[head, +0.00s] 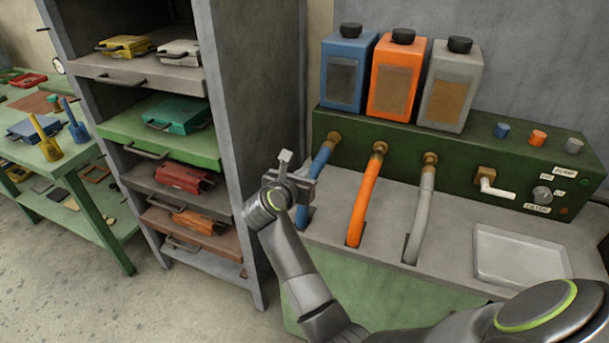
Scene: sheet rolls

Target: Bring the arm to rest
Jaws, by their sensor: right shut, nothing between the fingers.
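My right arm comes in from the lower right of the head view, bent at the elbow. My right gripper (285,163) is shut and empty. It is raised in front of the blue hose (322,160) at the left end of the machine bench and hides part of that hose. I cannot tell from this view whether it touches anything. My left arm and gripper are not in view.
A grey rack (255,90) with shelves of coloured cases stands left. A green table (70,160) is further left. Open floor (130,290) lies at lower left.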

